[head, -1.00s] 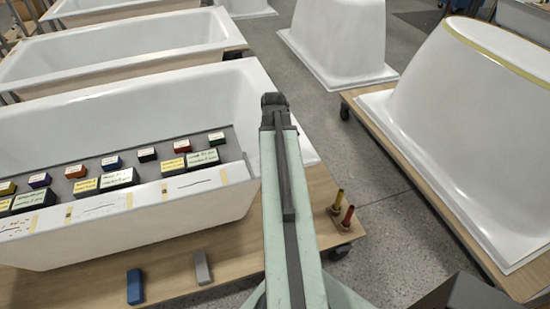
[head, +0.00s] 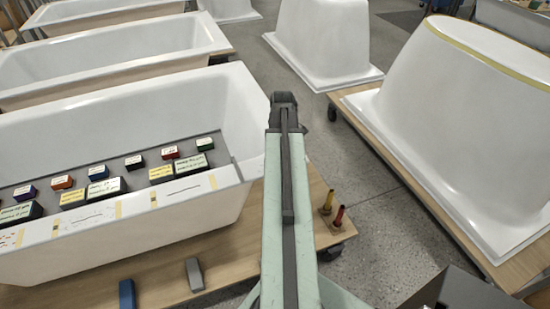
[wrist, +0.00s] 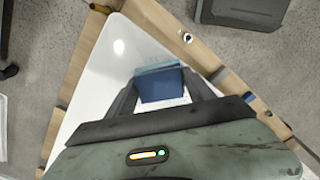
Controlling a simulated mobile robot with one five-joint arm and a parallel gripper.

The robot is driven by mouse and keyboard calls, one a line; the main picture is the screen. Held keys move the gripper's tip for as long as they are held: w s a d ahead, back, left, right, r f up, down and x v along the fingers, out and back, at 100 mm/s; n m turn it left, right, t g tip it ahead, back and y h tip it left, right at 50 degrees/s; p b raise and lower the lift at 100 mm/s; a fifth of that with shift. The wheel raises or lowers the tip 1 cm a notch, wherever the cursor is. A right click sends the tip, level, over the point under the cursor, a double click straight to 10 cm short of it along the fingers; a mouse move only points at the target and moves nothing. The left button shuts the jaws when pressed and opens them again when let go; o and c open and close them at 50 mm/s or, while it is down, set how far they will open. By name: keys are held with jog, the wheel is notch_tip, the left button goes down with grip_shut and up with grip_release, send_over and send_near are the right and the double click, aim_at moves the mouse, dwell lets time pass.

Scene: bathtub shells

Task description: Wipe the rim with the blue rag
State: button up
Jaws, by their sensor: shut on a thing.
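My gripper (wrist: 163,92) is shut on a folded blue rag (wrist: 163,84), which sits between its two dark fingers in the wrist view. A glossy white surface (wrist: 105,75) lies below the rag; I cannot tell whether they touch. In the head view, the end of my arm with the gripper (head: 284,101) is beside the right end of the near white bathtub shell (head: 130,238), and the rag is hidden there. The shell's front rim (head: 226,178) carries pale tape strips and dark scribbled marks.
Several labelled coloured blocks (head: 104,188) stand on a grey ledge in the near shell. A blue block (head: 127,294), a grey block (head: 194,274) and two upright pegs (head: 338,216) are on the wooden board. An upturned shell (head: 440,120) stands right, with open floor between.

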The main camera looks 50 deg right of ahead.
jog(key=shift+s+d, duration=0.15)
notch_tip(320, 180, up, 6)
jog(key=p, duration=0.6)
notch_tip(320, 180, up, 3)
jog(key=p, duration=0.3)
jog(key=shift+r, duration=0.1)
dwell(0.3)
